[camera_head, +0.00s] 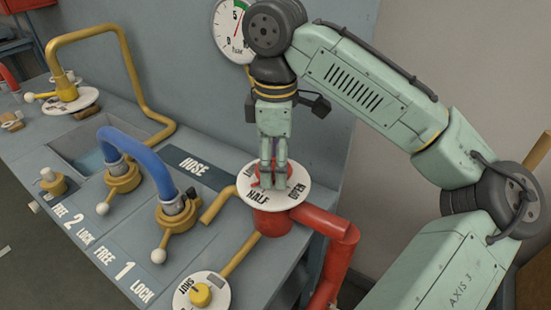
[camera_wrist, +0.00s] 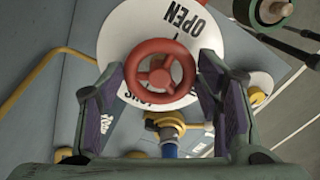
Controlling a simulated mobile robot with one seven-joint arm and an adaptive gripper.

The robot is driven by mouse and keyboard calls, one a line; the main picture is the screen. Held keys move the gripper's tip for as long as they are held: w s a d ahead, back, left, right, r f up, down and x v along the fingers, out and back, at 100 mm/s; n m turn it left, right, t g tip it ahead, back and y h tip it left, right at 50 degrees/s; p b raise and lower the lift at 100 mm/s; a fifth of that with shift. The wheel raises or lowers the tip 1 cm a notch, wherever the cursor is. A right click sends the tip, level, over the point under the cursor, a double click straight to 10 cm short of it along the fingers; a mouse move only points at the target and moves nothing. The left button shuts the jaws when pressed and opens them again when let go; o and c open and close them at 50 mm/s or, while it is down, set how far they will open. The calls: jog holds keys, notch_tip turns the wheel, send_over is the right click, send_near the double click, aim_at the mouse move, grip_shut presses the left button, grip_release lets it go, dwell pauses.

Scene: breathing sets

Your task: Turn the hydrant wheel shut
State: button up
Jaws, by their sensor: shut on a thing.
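The red hydrant wheel (camera_wrist: 160,76) has three spokes and sits above a round white dial plate (camera_head: 302,180). The plate reads HALF and OPEN, and a word at its left is partly covered. My gripper (camera_head: 273,180) points down over the plate and is shut on the wheel. In the wrist view my gripper (camera_wrist: 161,70) has one finger on each side of the wheel's rim. In the head view the fingers hide most of the wheel. A red hydrant body and pipe (camera_head: 330,228) stand under the plate.
A blue hose (camera_head: 140,155) arches between two yellow valves left of the hydrant. A second white dial (camera_head: 202,294) marked SHUT has a yellow knob, at the front. A yellow pipe (camera_head: 130,68) rises at the back. A gauge (camera_head: 230,30) hangs on the wall behind my arm.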

jog(key=m, duration=0.6)
jog(key=shift+s, duration=0.1)
jog(key=m, duration=0.6)
jog(key=shift+a, duration=0.1)
jog(key=shift+s+m, duration=0.1)
jog(key=shift+m, duration=0.2)
jog(key=o, duration=1.2)
jog(key=shift+c, duration=0.2)
notch_tip(320, 180, up, 12)
